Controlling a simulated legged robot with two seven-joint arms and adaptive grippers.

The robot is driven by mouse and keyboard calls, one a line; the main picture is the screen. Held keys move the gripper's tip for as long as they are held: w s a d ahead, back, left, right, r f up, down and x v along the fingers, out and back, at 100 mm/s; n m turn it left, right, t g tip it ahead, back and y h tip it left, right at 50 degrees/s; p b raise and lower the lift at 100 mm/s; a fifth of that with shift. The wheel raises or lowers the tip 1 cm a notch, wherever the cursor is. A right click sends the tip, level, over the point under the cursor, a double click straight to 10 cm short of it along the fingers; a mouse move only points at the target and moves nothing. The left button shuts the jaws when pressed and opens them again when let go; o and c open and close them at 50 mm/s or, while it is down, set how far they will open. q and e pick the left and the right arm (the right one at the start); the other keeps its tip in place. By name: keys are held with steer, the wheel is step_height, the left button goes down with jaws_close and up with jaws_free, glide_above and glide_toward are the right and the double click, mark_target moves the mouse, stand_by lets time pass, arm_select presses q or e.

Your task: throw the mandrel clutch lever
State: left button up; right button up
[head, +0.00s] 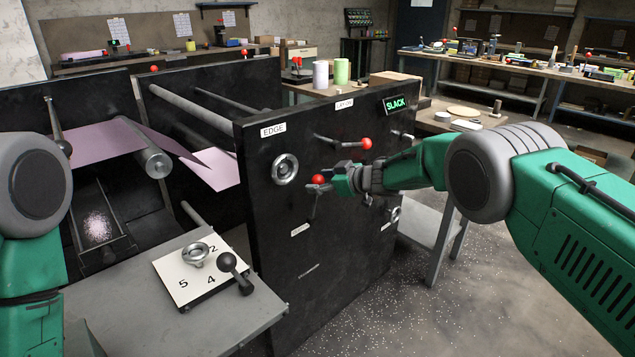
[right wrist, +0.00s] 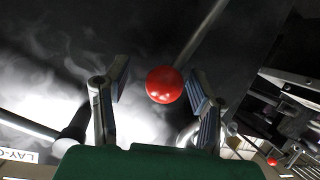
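A lever with a red ball knob (head: 318,179) stands on the black machine panel (head: 262,210), its thin rod running down to a pivot above a small label too small to read. My right gripper (head: 331,181) is at this knob, coming from the right. In the right wrist view the red ball (right wrist: 165,85) sits between the two spread fingers of the right gripper (right wrist: 160,92). A gap shows on the left finger's side; the right finger is close, and I cannot tell whether it touches. My left gripper is out of view; only part of that arm shows at the left edge.
A second red-knobbed lever (head: 366,144) lies sideways just above my right gripper. A handwheel (head: 285,169) sits under the EDGE label. A green SLACK sign (head: 395,104) is lit on top. A side shelf (head: 240,300) holds a numbered plate (head: 176,271) with a black-knobbed crank.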

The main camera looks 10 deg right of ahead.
steer(key=shift+a, duration=0.1)
steer(key=shift+s+d+r, duration=0.2)
steer(key=shift+s+r, duration=0.05)
steer(key=shift+s, duration=0.1)
steer(key=v, duration=1.1)
steer(key=shift+d, duration=0.2)
steer(key=shift+w+f, duration=0.1)
